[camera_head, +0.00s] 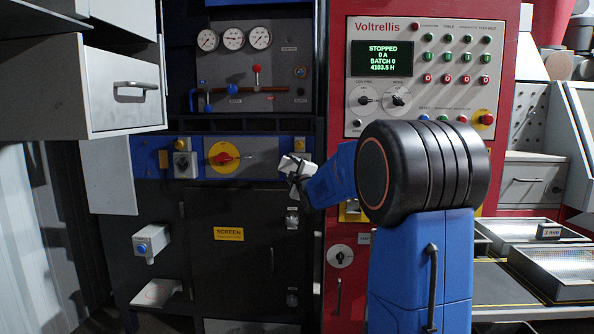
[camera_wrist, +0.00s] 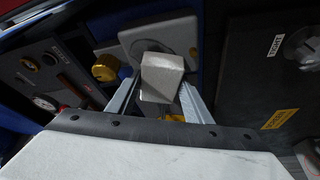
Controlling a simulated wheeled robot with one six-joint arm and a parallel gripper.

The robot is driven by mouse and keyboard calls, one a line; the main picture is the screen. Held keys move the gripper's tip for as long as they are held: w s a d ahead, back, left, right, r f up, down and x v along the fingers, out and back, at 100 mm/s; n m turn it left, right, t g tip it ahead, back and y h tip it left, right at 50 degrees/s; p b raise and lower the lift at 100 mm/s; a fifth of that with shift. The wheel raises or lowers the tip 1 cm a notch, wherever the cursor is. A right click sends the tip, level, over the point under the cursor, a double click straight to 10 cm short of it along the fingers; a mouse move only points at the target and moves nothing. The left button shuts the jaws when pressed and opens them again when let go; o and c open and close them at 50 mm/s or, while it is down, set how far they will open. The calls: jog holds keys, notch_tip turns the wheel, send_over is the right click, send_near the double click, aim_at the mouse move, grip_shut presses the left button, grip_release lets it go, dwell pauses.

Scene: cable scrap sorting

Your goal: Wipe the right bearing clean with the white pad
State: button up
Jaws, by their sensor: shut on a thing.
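The white pad (camera_head: 292,164) is a small pale block at the end of my arm, near the right end of the blue strip. My gripper (camera_head: 298,180) is shut on it. In the wrist view the pad (camera_wrist: 162,78) sits between the two fingers. Behind it is a grey housing with a round face (camera_wrist: 185,38), which looks like the right bearing, with a yellow cap (camera_wrist: 105,68) beside it. In the head view the pad and gripper mostly hide this bearing. I cannot tell whether the pad touches it.
A similar grey housing (camera_head: 185,164) and a yellow-red rotary switch (camera_head: 224,157) are further left on the strip. Below is the dark door with a SCREEN label (camera_head: 229,234).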

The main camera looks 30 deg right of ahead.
jog(key=shift+w+a, duration=0.15)
jog(key=shift+a, duration=0.05)
jog(key=shift+a+f, duration=0.1)
jog(key=shift+a, duration=0.05)
jog(key=shift+s+a, duration=0.5)
jog(key=shift+s, duration=0.35)
jog(key=shift+s+a, duration=0.5)
jog(key=shift+s, duration=0.3)
jog(key=shift+s+a, duration=0.5)
jog(key=shift+s, duration=0.35)
jog(key=shift+a, duration=0.1)
jog(key=shift+s+a, duration=0.4)
jog(key=shift+s, duration=0.2)
jog(key=shift+s+a, duration=0.35)
jog(key=shift+s, duration=0.25)
jog(key=shift+w+d, duration=0.65)
jog(key=shift+w, duration=0.3)
jog(key=shift+w+d, duration=0.65)
jog(key=shift+w, duration=0.25)
jog(key=shift+w+d, duration=0.65)
jog(key=shift+w, duration=0.3)
